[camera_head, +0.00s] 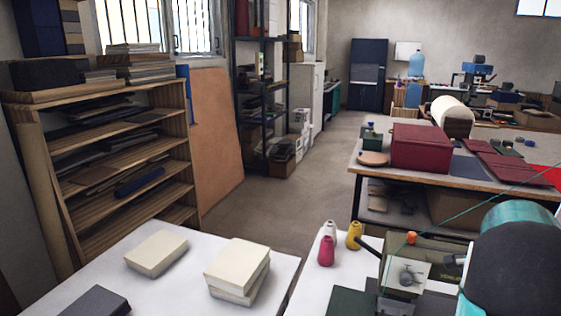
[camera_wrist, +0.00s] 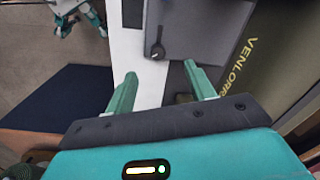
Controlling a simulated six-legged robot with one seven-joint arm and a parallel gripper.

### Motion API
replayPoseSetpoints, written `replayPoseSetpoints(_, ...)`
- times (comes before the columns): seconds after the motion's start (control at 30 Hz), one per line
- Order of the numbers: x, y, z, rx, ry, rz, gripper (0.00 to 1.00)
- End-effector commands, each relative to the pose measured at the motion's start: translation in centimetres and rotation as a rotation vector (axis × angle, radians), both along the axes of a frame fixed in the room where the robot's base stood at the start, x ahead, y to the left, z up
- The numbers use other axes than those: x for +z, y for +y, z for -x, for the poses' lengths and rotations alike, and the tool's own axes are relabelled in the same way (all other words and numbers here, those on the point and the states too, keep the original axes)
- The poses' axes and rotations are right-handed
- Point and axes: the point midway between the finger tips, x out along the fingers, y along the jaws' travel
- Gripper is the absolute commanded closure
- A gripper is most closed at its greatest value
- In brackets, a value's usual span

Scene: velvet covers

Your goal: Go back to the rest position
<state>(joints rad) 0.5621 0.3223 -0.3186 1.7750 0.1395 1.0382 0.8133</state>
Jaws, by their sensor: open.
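My gripper (camera_wrist: 160,88) shows in the wrist view with its two green fingers spread apart and nothing between them. An olive machine body with lettering (camera_wrist: 238,60) is close to the right finger. In the head view, a teal and black part of my arm fills the lower right corner, beside the olive machine (camera_head: 410,250) on the white table (camera_head: 308,275). The fingertips cannot be made out in the head view.
Red and yellow thread cones (camera_head: 326,251) stand left of the machine. Cream blocks (camera_head: 238,265) lie on the near left table. A work table with a dark red box (camera_head: 420,148) is behind. A wooden shelf (camera_head: 110,150) stands left. The floor (camera_head: 280,200) between is clear.

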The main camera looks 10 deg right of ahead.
Motion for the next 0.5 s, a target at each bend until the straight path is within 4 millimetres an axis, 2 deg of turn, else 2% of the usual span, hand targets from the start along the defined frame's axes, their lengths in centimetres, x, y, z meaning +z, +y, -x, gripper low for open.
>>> replayPoseSetpoints(0.1,3.0,5.1,-1.4,0.181,-0.055,0.021,0.46)
replayPoseSetpoints(0.23,5.9,11.3,-2.0,0.408,-0.113,0.052,0.46)
replayPoseSetpoints(0.37,8.2,17.3,-1.7,0.639,-0.164,0.094,0.46)
replayPoseSetpoints(0.5,10.0,23.4,-0.3,0.887,-0.215,0.152,0.46)
